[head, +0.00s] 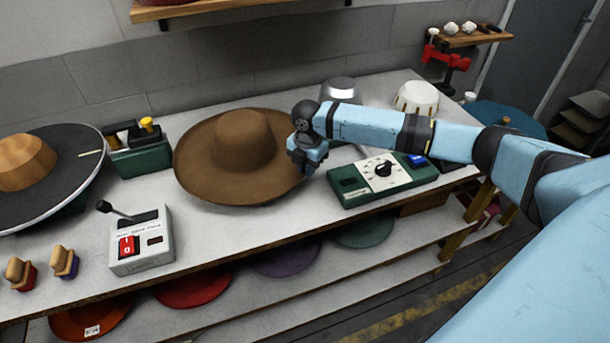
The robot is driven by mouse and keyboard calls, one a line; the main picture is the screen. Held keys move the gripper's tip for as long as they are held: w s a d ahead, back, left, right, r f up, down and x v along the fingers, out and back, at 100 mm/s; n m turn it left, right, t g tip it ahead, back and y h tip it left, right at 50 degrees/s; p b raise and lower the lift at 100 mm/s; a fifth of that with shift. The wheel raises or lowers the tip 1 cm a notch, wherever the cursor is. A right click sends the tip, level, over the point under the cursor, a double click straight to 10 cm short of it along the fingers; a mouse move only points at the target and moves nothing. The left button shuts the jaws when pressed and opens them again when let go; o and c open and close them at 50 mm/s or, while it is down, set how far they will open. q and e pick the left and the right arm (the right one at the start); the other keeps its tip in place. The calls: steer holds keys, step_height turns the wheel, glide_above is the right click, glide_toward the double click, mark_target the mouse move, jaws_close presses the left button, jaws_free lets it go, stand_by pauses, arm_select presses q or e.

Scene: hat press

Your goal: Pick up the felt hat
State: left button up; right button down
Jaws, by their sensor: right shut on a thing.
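The brown felt hat (222,158), wide-brimmed with a round crown, is in the middle of the white workbench in the head view. It sits crown up, with its brim roughly level. My right gripper (304,168) is at the right edge of the brim and shut on it. The gripper body hides the fingertips and that bit of brim. I cannot tell whether the hat rests on the bench or is slightly above it. My left gripper is not in view.
A green control box with a dial (382,176) stands just right of the hat. A grey switch box (141,240) is at front left, a green device (140,153) behind it. A dark wide disc with a wooden form (75,185) is far left. Coloured hats lie on the shelf below.

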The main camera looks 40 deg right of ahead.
step_height(320, 180, up, 16)
steer(key=shift+f, duration=0.2)
stand_by(0.8)
